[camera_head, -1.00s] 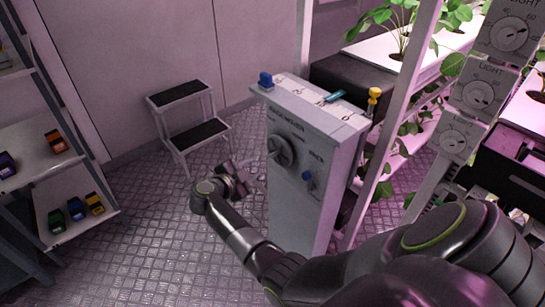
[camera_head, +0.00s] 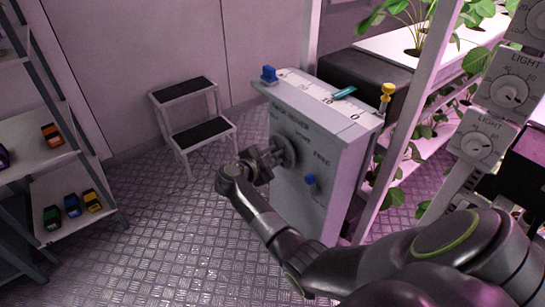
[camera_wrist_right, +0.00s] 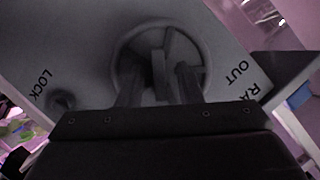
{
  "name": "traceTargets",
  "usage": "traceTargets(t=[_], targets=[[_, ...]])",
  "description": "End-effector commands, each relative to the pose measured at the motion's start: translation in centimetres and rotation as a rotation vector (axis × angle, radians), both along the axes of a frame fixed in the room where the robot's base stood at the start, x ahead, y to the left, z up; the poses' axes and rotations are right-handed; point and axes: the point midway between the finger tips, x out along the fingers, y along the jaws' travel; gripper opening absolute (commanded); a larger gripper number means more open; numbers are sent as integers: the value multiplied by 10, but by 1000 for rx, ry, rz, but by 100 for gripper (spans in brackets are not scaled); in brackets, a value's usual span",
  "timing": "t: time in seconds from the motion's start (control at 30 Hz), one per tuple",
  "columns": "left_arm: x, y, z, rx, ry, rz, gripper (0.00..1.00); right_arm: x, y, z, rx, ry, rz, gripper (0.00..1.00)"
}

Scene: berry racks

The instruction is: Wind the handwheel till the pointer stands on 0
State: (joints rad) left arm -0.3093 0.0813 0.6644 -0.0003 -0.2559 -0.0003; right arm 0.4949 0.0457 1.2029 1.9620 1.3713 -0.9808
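A grey cabinet (camera_head: 335,150) carries a dark round handwheel (camera_head: 288,150) on its front. The handwheel also shows in the right wrist view (camera_wrist_right: 205,45), with a crossbar over its middle. A teal pointer (camera_head: 344,92) lies across the white scale (camera_head: 318,90) on the cabinet top, toward its right part; its exact reading is too small to tell. My right gripper (camera_head: 273,154) is at the handwheel. In the wrist view my right gripper (camera_wrist_right: 158,85) has its fingers apart, one on each side of the crossbar, with gaps visible. My left gripper is out of view.
A step stool (camera_head: 195,115) stands left behind. Plant racks are at right.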

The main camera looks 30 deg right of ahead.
Motion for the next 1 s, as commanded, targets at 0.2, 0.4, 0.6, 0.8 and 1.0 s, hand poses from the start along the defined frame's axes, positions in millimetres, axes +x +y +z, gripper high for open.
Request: traceTargets(t=[0.2, 0.4, 0.6, 0.8, 1.0], targets=[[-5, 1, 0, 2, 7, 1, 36, 0, 0, 0, -1, 0, -1, 4], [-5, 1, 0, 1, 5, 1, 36, 0, 0, 0, -1, -1, 0, 0], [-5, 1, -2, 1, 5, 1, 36, -1, 0, -1, 2, -29, -1, 0], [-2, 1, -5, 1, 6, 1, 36, -1, 0, -2, 9, -125, -1, 0], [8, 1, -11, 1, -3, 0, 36, -2, 0, -5, 21, -289, 0, 0]])
